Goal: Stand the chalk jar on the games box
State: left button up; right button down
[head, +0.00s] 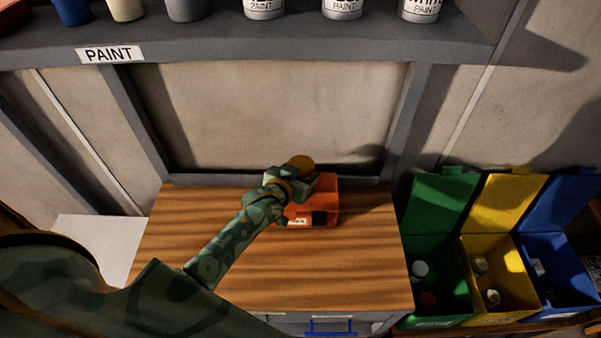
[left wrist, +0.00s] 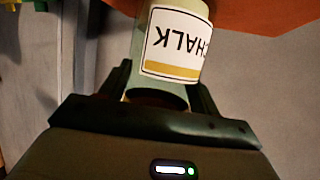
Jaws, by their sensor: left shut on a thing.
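The chalk jar (left wrist: 178,40) is pale green with a white and yellow label reading CHALK, inverted in the left wrist view. Its round ochre top (head: 301,162) shows in the head view. My left gripper (head: 292,182) is shut on the jar; its fingers (left wrist: 160,93) lie on both sides of it in the left wrist view. The orange games box (head: 327,192) lies on the wooden top, beneath and right of the gripper, partly hidden by it. Orange shows behind the jar in the left wrist view. I cannot tell whether jar and box touch. My right gripper is not in view.
The wooden top (head: 205,225) is clear around the box. A grey shelf (head: 290,48) labelled PAINT, bearing several cans, runs above at the back. Open green (head: 436,200), yellow (head: 510,203) and blue (head: 560,205) bins stand at the right.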

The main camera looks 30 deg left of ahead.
pick_arm(q)
jog(key=shift+f, duration=0.1)
jog(key=o, duration=1.2)
jog(key=shift+w+a+f, duration=0.1)
jog(key=shift+s+r, duration=0.2)
jog(key=shift+r, duration=0.05)
jog(key=p+v, duration=0.1)
jog(key=v, duration=1)
jog(key=shift+s+r, duration=0.15)
jog(key=shift+s, duration=0.15)
